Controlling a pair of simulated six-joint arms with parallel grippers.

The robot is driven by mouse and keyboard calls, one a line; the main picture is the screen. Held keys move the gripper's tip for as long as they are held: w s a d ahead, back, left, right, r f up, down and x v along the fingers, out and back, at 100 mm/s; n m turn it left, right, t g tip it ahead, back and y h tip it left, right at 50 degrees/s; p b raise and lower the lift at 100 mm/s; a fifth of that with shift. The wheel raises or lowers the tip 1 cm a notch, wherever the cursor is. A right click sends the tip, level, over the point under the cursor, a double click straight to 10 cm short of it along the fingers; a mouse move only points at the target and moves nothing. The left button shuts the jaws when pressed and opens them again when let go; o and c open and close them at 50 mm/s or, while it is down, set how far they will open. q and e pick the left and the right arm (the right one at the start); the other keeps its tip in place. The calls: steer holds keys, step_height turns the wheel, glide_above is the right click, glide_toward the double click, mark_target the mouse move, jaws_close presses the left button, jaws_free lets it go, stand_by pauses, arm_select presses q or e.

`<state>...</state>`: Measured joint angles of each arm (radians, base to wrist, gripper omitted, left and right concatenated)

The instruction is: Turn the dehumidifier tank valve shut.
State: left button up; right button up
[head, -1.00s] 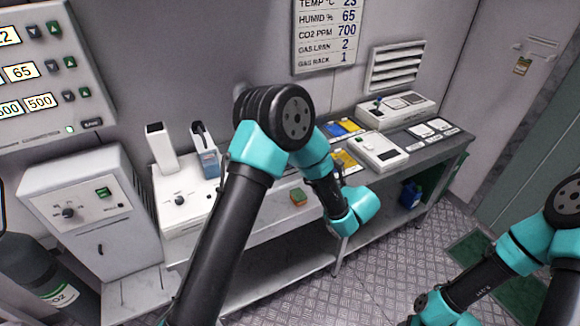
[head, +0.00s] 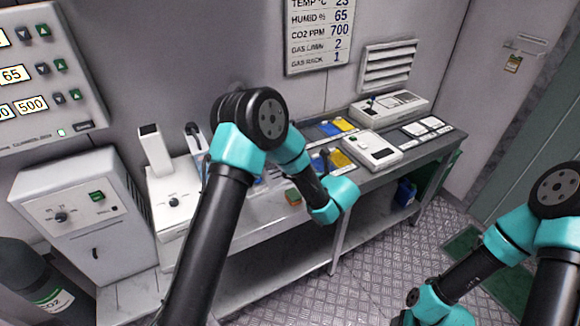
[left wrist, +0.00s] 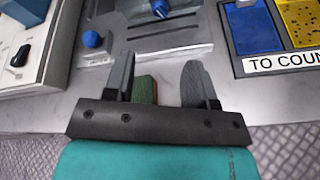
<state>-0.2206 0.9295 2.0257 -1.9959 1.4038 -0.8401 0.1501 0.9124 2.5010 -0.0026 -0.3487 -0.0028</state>
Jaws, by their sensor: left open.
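A white cabinet (head: 85,215) stands at the left in the head view. It looks like the dehumidifier, though I cannot read its labels. Its front has a dark knob (head: 61,216), a green switch or display (head: 96,196) and a small dark upright handle (head: 97,252) lower down. I cannot tell for sure which part is the tank valve. My left gripper (left wrist: 160,85) is open over the bench in the left wrist view. A green and orange block (left wrist: 146,90) shows between its fingers, ungripped. In the head view my left fingertips cannot be made out. My right gripper is not visible.
The grey bench (head: 258,208) carries a white instrument (head: 173,203), the block, blue and yellow trays (head: 340,126) and white devices (head: 372,150). A dark CO2 cylinder (head: 30,275) stands before the cabinet's left side. A control panel (head: 45,75) hangs above it.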

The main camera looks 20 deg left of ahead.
arm_select(q)
steer(key=x, duration=1.3)
steer(key=shift+d, duration=0.1)
steer(key=shift+r, duration=0.1)
steer(key=c, duration=0.9)
